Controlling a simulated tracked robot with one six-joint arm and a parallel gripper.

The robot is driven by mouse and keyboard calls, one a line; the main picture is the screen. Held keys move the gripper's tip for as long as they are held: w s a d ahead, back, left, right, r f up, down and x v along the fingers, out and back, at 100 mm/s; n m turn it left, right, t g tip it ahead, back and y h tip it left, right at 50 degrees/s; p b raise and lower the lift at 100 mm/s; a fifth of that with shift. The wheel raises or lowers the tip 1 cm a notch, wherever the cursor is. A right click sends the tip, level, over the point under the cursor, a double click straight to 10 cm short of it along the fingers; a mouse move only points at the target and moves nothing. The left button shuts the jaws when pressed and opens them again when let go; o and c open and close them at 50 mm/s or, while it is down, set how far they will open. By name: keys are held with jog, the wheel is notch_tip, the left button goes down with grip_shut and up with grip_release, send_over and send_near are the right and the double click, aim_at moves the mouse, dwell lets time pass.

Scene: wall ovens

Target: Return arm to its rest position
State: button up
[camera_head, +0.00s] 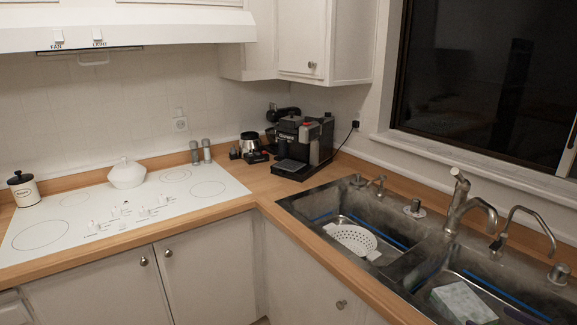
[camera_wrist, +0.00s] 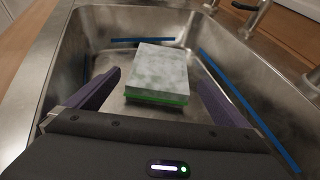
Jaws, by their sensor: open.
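My gripper (camera_wrist: 159,79) is open in the wrist view, with its two purple fingers spread apart. A block-shaped sponge (camera_wrist: 162,68) with a mottled pale grey top and a green lower layer lies on the floor of a steel sink basin (camera_wrist: 75,50). It shows beyond and between the fingers, and neither finger appears to touch it. In the head view the sponge (camera_head: 462,303) is in the right basin at the bottom edge. Small purple parts beside it look like my fingertips; the rest of my arm is out of that view.
The basin walls and the faucet (camera_head: 458,205) stand close around the gripper. A white colander (camera_head: 352,239) is in the left basin. A coffee machine (camera_head: 300,145) stands in the counter corner. A white cooktop (camera_head: 120,212) holds a lidded white pot (camera_head: 126,174).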

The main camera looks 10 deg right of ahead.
jog(key=w+a+r+n+g+y, duration=0.2)
jog(key=w+a+r+n, duration=0.1)
jog(key=a+r+n, duration=0.4)
jog(key=w+a+r+n+g+y, duration=0.1)
jog(key=w+a+r+n, duration=0.35)
jog(key=a, duration=0.55)
jog(key=s+a+r+n+g+y, duration=0.15)
jog(key=a+n, duration=0.25)
jog(key=a, duration=0.4)
jog(key=s+a+r+n+g+h, duration=0.1)
jog(key=s+a+r+n+g, duration=0.15)
jog(key=a, duration=0.55)
jog(key=s+a+r+n+h, duration=0.4)
jog(key=s+a+n, duration=1)
jog(key=s+n, duration=0.2)
jog(key=shift+r+n+g+h, duration=0.15)
jog(key=shift+n+g+h, duration=0.15)
jog(key=shift+g+h, duration=0.1)
